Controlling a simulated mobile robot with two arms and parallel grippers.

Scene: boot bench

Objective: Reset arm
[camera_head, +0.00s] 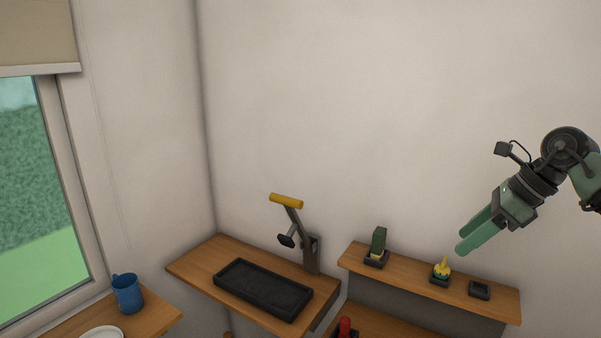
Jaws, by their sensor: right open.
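My right arm comes in from the right edge. Its green-fingered right gripper (468,234) hangs in the air in front of the wall, above the small shelf. It points down and to the left, its jaws are open, and nothing shows between the fingers. My left gripper is not in view.
A wooden bench (204,264) bears a black tray (262,289) and an upright lever with a yellow handle (286,201). A shelf (408,277) holds a green block (379,240), a yellow item (443,269) and an empty black holder (480,290). A blue mug (127,294) stands lower left.

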